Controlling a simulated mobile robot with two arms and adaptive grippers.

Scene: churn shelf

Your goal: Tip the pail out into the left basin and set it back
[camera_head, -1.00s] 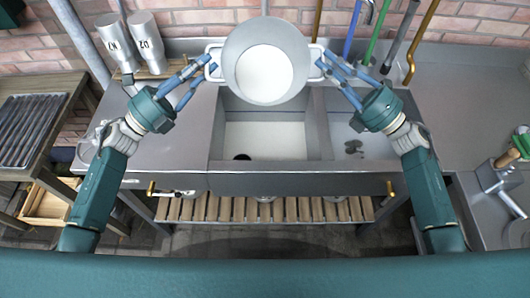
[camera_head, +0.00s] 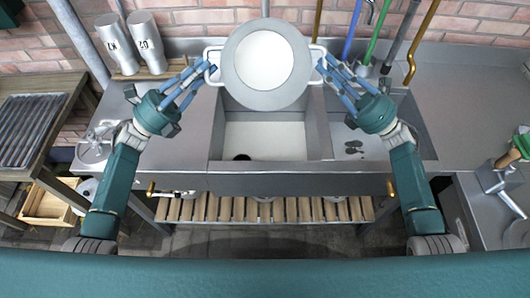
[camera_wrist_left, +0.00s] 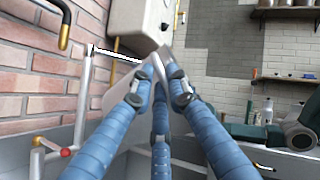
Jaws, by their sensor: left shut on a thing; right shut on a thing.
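The pail (camera_head: 240,83) is a grey round vessel with a white handle on each side, held up above the left basin (camera_head: 229,120). Its mouth tilts towards me, and I see a pale round area inside; I cannot tell liquid from bottom. My left gripper (camera_head: 208,68) is shut on the left handle. My right gripper (camera_head: 323,66) is shut on the right handle. In the left wrist view the fingers of my left gripper (camera_wrist_left: 160,75) close round a pale bar. The left basin has a whitish floor and a dark drain; the pail hides its back part.
The right basin (camera_head: 395,145) lies beside it, with dark holes in its floor. Two labelled metal cups (camera_head: 149,43) stand on a board at the back left. Coloured handles (camera_head: 375,36) stand upright behind the right basin. Bare steel counter (camera_head: 460,110) extends to the right.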

